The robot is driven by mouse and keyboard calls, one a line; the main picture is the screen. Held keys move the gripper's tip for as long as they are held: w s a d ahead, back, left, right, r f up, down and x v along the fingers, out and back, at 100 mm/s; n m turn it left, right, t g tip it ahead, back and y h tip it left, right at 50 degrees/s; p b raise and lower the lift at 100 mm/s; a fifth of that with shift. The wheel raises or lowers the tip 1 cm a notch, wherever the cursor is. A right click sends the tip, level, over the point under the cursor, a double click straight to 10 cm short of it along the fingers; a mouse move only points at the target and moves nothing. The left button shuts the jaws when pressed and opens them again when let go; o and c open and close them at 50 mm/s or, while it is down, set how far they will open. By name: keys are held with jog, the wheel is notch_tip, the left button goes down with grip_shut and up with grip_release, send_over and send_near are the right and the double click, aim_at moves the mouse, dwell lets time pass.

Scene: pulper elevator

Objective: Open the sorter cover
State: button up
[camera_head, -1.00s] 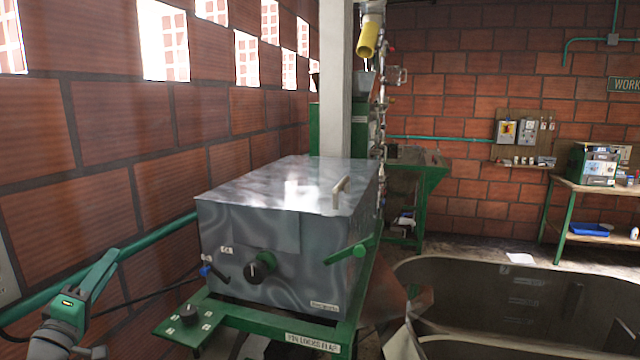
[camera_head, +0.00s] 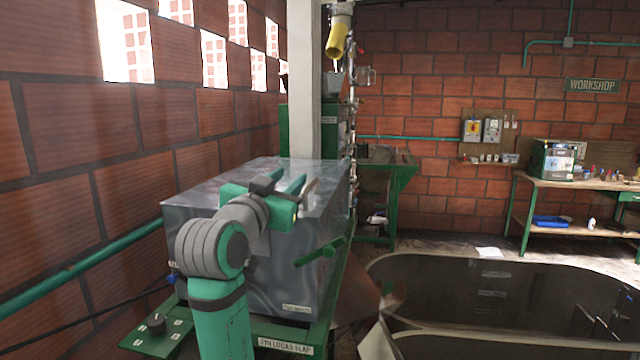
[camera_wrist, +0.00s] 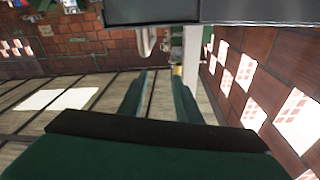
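The sorter is a grey metal box with a flat, shiny cover (camera_head: 225,178), which lies closed on it in the head view. A pale handle (camera_head: 310,190) stands near the cover's right edge, partly hidden by my gripper (camera_head: 282,187). My gripper is over the cover, just left of the handle; contact cannot be told. In the wrist view, which is upside down, my gripper (camera_wrist: 158,92) has its two green fingers apart with nothing between them. The pale handle (camera_wrist: 146,40) shows beyond the fingertips, beside the grey cover (camera_wrist: 260,10).
A green lever (camera_head: 320,252) sticks out at the sorter's right front. A white column (camera_head: 302,90) rises behind it and the brick wall (camera_head: 70,130) runs close on the left. A large dark basin (camera_head: 480,290) lies right. A workbench (camera_head: 570,185) stands farther back.

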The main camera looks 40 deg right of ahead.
aim_at(313, 179)
jog(key=s+d, duration=0.1)
jog(key=s+d+f, duration=0.1)
jog(key=shift+s+d+y, duration=0.1)
jog(key=shift+d+y, duration=0.2)
jog(key=shift+d, duration=0.05)
jog(key=shift+w+d+f+n+y, duration=0.1)
jog(key=shift+w+f+n+y, duration=0.15)
jog(key=shift+f, duration=0.4)
jog(key=shift+w+f+n+y, duration=0.15)
jog(key=shift+w+f+y, duration=0.2)
jog(key=shift+f, duration=0.25)
jog(key=shift+w+d+f, duration=0.1)
jog(key=shift+d, duration=0.15)
jog(key=x, duration=1)
jog(key=shift+w+a, duration=0.1)
jog(key=shift+w, duration=0.15)
jog(key=shift+c, duration=0.3)
grip_shut()
